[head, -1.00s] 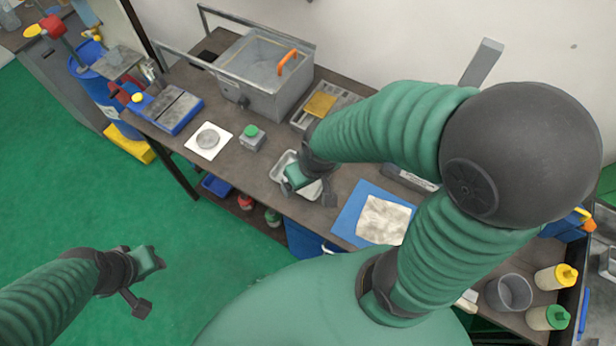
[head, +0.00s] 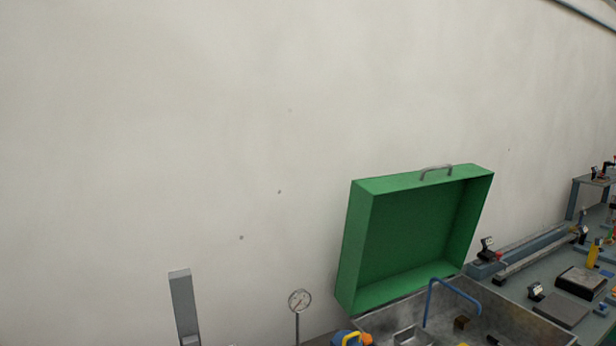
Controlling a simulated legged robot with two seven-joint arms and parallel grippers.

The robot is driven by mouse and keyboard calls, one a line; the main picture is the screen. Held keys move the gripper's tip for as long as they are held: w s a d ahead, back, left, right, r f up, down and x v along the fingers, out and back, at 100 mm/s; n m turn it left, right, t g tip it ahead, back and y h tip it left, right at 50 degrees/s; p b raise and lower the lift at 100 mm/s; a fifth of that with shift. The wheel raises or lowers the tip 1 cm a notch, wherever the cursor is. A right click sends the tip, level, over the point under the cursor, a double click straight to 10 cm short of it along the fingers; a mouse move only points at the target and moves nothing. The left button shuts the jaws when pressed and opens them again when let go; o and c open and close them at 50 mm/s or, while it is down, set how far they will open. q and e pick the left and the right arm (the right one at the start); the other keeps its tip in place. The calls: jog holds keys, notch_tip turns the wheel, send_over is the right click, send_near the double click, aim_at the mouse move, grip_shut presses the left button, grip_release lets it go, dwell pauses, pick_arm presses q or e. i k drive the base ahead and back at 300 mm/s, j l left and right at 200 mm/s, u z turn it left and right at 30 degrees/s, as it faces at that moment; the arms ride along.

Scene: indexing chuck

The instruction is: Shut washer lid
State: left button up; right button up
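The washer's green lid (head: 415,235) stands raised and open at the back of the grey metal basin (head: 376,326), with its hollow inner side facing me. A grey handle (head: 437,171) sits on the lid's top edge. A blue bent bar (head: 452,284) rises from the basin, and a few small items lie inside it. The lower part of the basin is cut off by the frame. Neither of my grippers shows in the head view now.
A pressure gauge (head: 300,301) on a thin stem and a grey upright post (head: 183,305) stand left of the basin. A bench (head: 541,269) with tools and blocks extends right. The wall behind is bare.

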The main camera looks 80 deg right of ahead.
aim_at(403, 231)
jog(key=k+z, duration=0.15)
jog(key=z, duration=1.65)
